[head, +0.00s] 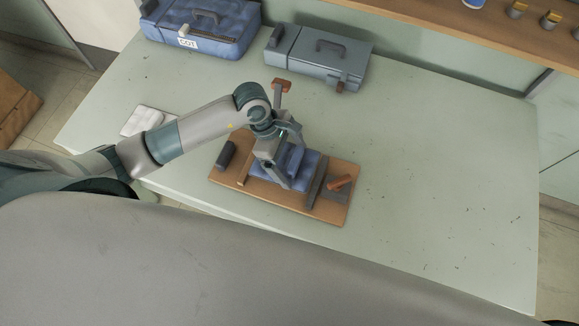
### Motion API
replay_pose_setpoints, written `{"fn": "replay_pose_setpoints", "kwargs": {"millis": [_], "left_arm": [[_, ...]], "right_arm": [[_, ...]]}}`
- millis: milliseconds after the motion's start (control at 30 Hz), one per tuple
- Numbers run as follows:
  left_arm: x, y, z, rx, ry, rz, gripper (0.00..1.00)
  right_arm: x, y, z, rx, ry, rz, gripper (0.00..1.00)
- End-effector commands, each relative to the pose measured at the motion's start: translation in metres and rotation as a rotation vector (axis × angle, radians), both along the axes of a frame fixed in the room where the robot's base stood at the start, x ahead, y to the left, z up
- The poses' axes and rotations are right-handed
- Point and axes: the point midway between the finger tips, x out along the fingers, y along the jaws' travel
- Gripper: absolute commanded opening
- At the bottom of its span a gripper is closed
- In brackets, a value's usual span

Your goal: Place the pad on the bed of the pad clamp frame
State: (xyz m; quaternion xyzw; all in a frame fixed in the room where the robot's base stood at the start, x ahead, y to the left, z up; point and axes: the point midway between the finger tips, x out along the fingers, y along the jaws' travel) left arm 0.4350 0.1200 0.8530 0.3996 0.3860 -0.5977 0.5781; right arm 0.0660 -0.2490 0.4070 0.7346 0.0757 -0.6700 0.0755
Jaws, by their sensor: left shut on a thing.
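The pad clamp frame (331,209) is a wooden board with dark bars, lying at an angle on the table. A blue pad (302,163) lies over the middle of the board, between a wooden strip on the left and a dark bar on the right. My left gripper (280,178) points down over the board and is shut on the blue pad. The fingers and wrist hide part of the pad, so I cannot tell whether it lies flat on the bed. A brown-handled post (281,88) rises behind the wrist. My right gripper is not in view.
A blue case (215,40) with a label and a grey case (318,60) stand at the back of the pale green table (440,170). A white folded item (148,121) lies left, near my arm. The table's right side is clear. A wooden shelf (440,14) runs along the back.

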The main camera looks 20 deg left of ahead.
Motion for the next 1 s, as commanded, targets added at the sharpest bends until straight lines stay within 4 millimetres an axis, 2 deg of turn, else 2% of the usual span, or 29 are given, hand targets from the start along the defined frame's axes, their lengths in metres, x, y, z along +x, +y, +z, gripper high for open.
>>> {"fn": "replay_pose_setpoints", "kwargs": {"millis": [433,800,1000], "left_arm": [[-0.002,0.005,-0.005,-0.001,0.001,0.000,0.69],[-0.002,0.005,-0.043,-0.001,0.001,0.000,0.69],[-0.001,0.005,-0.043,-0.001,0.000,-0.001,0.69]], "right_arm": [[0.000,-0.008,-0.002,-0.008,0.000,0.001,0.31],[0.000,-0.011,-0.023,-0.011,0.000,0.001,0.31],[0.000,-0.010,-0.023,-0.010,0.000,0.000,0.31]]}}
